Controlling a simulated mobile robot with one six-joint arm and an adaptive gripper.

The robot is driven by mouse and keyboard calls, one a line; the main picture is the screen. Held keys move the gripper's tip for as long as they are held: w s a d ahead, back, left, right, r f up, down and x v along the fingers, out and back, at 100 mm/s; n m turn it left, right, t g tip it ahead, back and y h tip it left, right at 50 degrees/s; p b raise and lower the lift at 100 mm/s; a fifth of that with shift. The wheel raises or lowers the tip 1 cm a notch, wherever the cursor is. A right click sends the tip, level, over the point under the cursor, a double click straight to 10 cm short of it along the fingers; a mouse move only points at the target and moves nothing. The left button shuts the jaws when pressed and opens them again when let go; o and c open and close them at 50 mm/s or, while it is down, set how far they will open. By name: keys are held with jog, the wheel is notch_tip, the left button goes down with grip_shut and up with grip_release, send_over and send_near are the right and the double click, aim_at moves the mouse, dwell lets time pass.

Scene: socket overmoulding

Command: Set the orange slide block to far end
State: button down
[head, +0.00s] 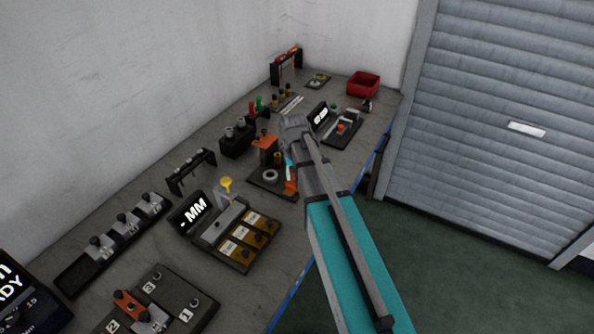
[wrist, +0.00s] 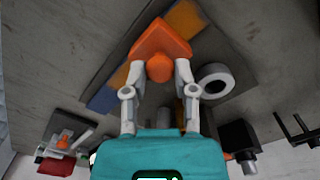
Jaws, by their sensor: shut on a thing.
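The orange slide block (wrist: 160,42) has a rounded orange knob (wrist: 159,68) on it. In the wrist view, the fingertips of my gripper (wrist: 159,74) are shut on either side of the knob. The block sits on a dark base plate with a coloured strip, blue (wrist: 103,99) at one end and yellow-orange (wrist: 185,17) at the other; the block covers part of the strip. In the head view, the block (head: 291,187) shows as a small orange patch below my gripper (head: 290,177), partly hidden by my arm.
A grey ring (wrist: 215,80) lies close beside the block; it also shows in the head view (head: 270,175). An orange-topped post (head: 265,143) stands behind it. A display unit with yellow tiles (head: 247,235) is nearer, and a red bin (head: 363,84) is at the far end.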

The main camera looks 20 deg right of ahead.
jog(key=shift+s+a, duration=0.2)
jog(key=shift+s, duration=0.05)
jog(key=shift+c, duration=2.1)
grip_release()
jog(key=shift+w+d, duration=0.15)
jog(key=shift+w, duration=0.05)
jog(key=w+d, duration=1)
jog(key=w, duration=0.1)
jog(key=shift+d, duration=0.35)
jog(key=shift+s+r+p, duration=0.1)
jog(key=shift+r+p, duration=0.75)
jog(key=shift+p, duration=0.05)
notch_tip(320, 180, up, 12)
jog(key=p, duration=1.2)
